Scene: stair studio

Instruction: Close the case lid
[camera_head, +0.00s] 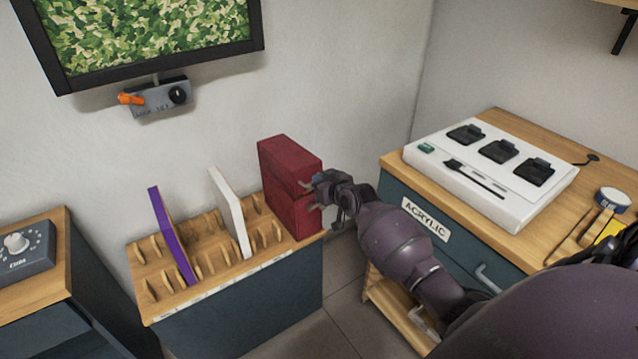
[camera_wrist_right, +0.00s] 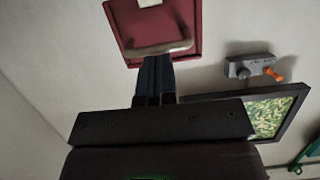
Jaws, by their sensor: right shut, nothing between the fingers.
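The red case (camera_head: 290,180) stands upright at the right end of the wooden-topped cabinet. A seam runs across it, and its lid looks shut or nearly shut from here; I cannot tell if a small gap is left. My right gripper (camera_head: 326,192) is shut and empty at the case's right-hand face, close to its pale fittings. In the right wrist view, the case's red face (camera_wrist_right: 185,18) shows a pale curved handle (camera_wrist_right: 158,48) just beyond my dark fingertips (camera_wrist_right: 155,62). I cannot tell whether they touch. My left gripper is not in view.
A slotted wooden rack (camera_head: 205,240) left of the case holds a purple panel (camera_head: 173,236) and a white panel (camera_head: 229,212). A cabinet with a white charger tray (camera_head: 490,165) stands to the right. A framed picture (camera_head: 150,35) and a grey switch box (camera_head: 160,98) hang behind.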

